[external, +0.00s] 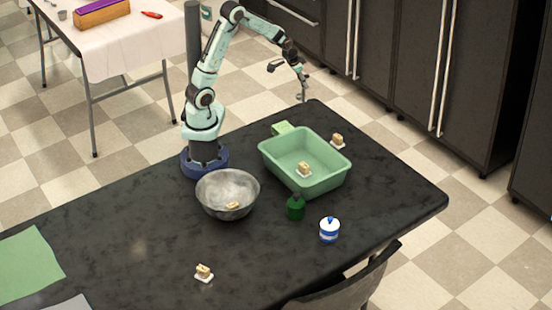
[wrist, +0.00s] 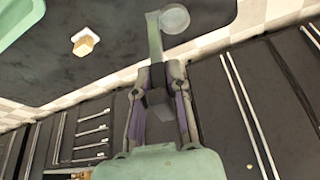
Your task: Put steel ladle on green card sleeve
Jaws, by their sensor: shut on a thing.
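My gripper (external: 300,72) is raised beyond the far edge of the dark table. In the wrist view my gripper (wrist: 157,76) is shut on the handle of the steel ladle (wrist: 173,19), whose round end points away from the fingers. The ladle (external: 304,92) shows only as a thin, small shape in the external view. A flat green sheet (external: 28,268) lies at the table's left end, cut by the picture edge; it looks like the green card sleeve. My gripper is far from it, with nothing on its visible part.
A green tub (external: 272,158) holds a soap piece (external: 304,170). A metal bowl (external: 228,180) holds another. Green (external: 296,207) and white-blue (external: 329,230) containers stand in front. Other soaps sit on the table (external: 338,140), (external: 204,273). A grey sheet (external: 70,303) lies near the green one.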

